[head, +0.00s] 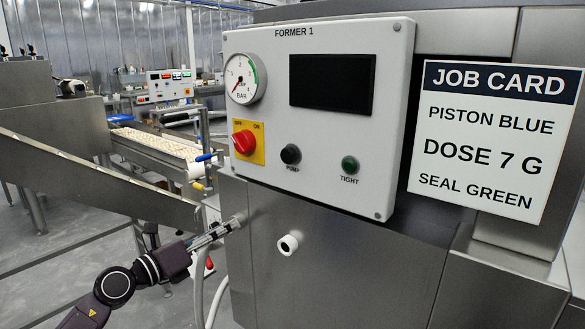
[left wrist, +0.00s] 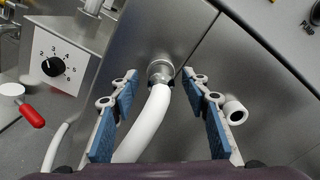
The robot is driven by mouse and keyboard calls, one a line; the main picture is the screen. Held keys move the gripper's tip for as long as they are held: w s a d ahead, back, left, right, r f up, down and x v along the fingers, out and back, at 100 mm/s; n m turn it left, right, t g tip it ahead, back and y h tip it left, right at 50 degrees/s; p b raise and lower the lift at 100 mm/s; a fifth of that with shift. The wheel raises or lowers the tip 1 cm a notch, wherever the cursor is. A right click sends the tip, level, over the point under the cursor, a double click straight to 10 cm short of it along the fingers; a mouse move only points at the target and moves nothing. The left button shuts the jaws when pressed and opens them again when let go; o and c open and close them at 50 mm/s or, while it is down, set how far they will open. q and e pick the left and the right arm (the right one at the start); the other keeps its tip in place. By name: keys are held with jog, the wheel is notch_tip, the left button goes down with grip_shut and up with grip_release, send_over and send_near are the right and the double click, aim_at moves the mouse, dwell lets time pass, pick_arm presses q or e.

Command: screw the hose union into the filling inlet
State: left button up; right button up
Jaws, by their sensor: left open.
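My left gripper (head: 236,224) is open close to the grey machine front in the head view. In the left wrist view its two blue-padded fingers (left wrist: 160,92) stand apart, on either side of the hose union (left wrist: 160,70). The union is a grey metal collar at the end of a white hose (left wrist: 148,125), up against the grey metal front. I see no finger touching it. The filling inlet behind it is hidden, and I cannot tell whether the threads are engaged. The hose also hangs below the gripper in the head view (head: 198,292).
A white round fitting (head: 289,243) sticks out to the right of the gripper. Above is the control panel (head: 320,130) with a gauge (head: 245,79), a red knob (head: 244,142) and a dark green TIGHT lamp (head: 350,164). A job card (head: 490,140) hangs at right. A conveyor (head: 160,148) stands left.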

pick_arm(q)
jog(key=shift+r+n+p, duration=0.4)
jog(key=shift+n+p, duration=0.15)
jog(key=shift+n, duration=0.15)
jog(key=shift+f+n+p, duration=0.25)
jog(key=shift+n+p, duration=0.2)
jog(key=shift+n, duration=0.15)
jog(key=n+p, duration=0.4)
jog(key=p, duration=0.1)
jog(key=shift+r+n+p, duration=0.2)
jog(key=shift+n+p, duration=0.15)
jog(key=shift+n, duration=0.05)
jog(key=shift+f+n, duration=0.15)
jog(key=shift+n, duration=0.35)
jog(key=n+p, duration=0.1)
jog(key=p, duration=0.1)
jog(key=shift+n+p, duration=0.35)
jog(key=shift+n, duration=0.45)
jog(key=shift+f, duration=0.15)
pick_arm(e)
notch_tip(320, 180, up, 12)
jog(key=shift+w, duration=0.15)
jog(key=shift+r, duration=0.1)
